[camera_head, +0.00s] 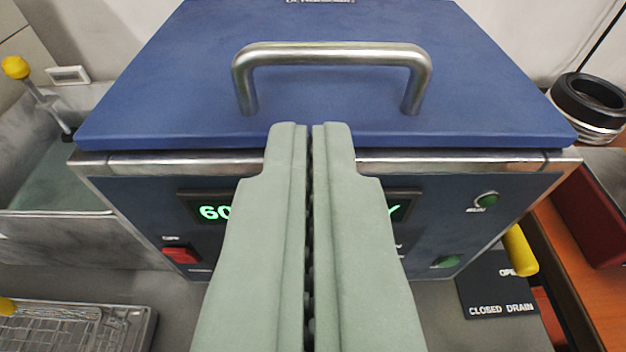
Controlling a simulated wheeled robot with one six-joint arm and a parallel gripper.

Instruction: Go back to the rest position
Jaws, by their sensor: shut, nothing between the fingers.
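My gripper (310,130) has its two long grey-green fingers side by side, shut with nothing between them. They point at the front of a machine with a blue lid (330,95), which is down. The fingertips lie in the picture just below the steel lid handle (333,54), apart from it. The fingers hide the middle of the machine's front panel (150,215) and part of its green-lit display (212,212).
A steel basin (50,230) stands at the left. A wire rack tray (80,325) is at the lower left. A yellow drain lever (520,250) sticks out at the right, above a "CLOSED DRAIN" label. Black and silver rings (590,100) stand at the far right, near a red box (595,215).

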